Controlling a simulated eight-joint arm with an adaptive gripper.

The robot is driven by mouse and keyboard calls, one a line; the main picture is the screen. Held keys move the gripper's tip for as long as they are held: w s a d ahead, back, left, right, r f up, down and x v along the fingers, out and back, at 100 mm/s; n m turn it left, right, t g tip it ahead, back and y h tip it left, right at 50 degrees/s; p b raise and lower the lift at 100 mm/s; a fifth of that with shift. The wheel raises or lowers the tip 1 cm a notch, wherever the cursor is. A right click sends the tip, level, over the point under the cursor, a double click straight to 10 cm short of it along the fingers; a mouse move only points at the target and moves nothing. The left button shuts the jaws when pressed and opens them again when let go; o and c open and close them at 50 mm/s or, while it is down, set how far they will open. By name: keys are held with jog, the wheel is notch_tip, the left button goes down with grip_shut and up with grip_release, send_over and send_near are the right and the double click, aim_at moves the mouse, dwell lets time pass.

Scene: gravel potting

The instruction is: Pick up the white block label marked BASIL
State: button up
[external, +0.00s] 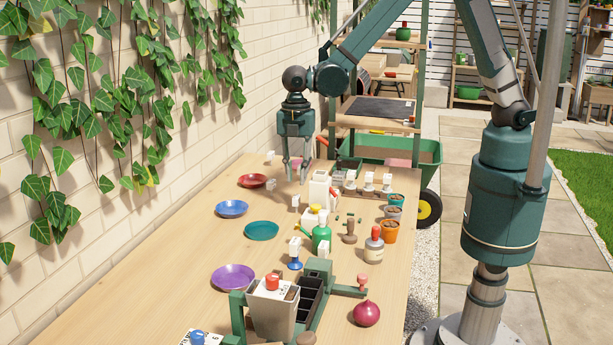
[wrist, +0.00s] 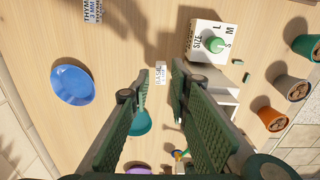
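The white block label marked BASIL (wrist: 160,73) lies on the wooden table, seen just beyond and between my fingertips in the wrist view. In the external view a small white block (external: 295,201) below my gripper fits its place, but its text cannot be read there. My gripper (external: 297,178) points down above the table, apart from the block. Its two green padded fingers (wrist: 161,82) are spread with nothing between them.
A white box marked SIZE, S, M, L (wrist: 201,53) stands close to the right of the label. A THYME label (wrist: 93,10) lies upper left. A blue saucer (wrist: 72,85) is left and a teal saucer (wrist: 141,124) is partly hidden. Several small pots (wrist: 291,88) stand right.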

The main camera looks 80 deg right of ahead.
aim_at(297, 195)
jog(key=shift+f, duration=0.1)
jog(key=shift+f, duration=1.2)
jog(key=shift+s+f+b, duration=0.1)
jog(key=shift+f+b, duration=0.3)
jog(key=shift+f, duration=2.2)
jog(key=c, duration=0.5)
